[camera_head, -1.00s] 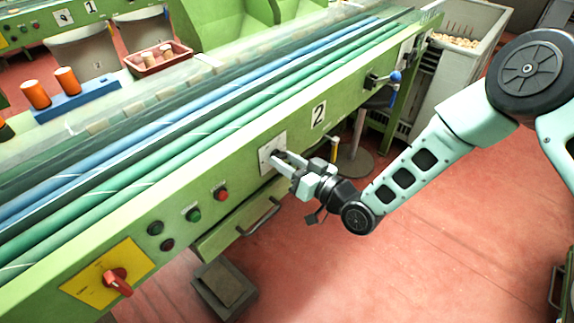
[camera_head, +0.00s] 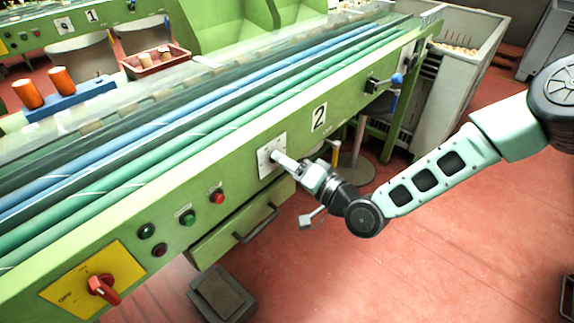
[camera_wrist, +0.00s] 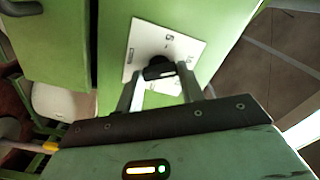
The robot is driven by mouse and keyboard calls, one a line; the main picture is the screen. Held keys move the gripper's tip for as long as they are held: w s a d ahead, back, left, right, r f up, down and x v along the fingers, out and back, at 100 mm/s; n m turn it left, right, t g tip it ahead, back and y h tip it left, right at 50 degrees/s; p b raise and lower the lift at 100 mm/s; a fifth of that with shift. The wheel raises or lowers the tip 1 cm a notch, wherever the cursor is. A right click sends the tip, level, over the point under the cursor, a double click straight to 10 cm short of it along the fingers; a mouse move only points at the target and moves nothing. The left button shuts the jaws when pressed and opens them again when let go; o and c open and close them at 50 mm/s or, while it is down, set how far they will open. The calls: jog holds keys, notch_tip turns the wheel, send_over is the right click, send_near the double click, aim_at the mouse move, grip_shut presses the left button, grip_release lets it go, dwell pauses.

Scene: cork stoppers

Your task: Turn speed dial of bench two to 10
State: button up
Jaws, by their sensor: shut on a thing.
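Bench two is the long green bench (camera_head: 240,150) marked with a "2" plate (camera_head: 319,117). Its speed dial sits on a white square plate (camera_head: 266,161) on the front face, left of the "2". In the wrist view the black dial knob (camera_wrist: 158,68) shows in front of the white plate (camera_wrist: 150,42), with a few marks printed on it. My gripper (camera_head: 280,160) is at the plate, its fingers shut on the knob. The wrist view shows the fingertips (camera_wrist: 158,80) on both sides of the knob. The figures round the dial are too small to read surely.
Left of the dial are red (camera_head: 217,197) and green (camera_head: 188,217) buttons and a red rotary switch (camera_head: 103,288) on a yellow plate. A drawer handle (camera_head: 257,224) juts out below. A blue-knobbed lever (camera_head: 396,79) is to the right.

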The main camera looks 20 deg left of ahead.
jog(key=shift+f, duration=0.1)
dwell(0.4)
jog(key=o, duration=1)
jog(key=v, duration=1.7)
jog(key=shift+d+b, duration=0.25)
jog(key=shift+b, duration=0.1)
jog(key=shift+s, duration=0.1)
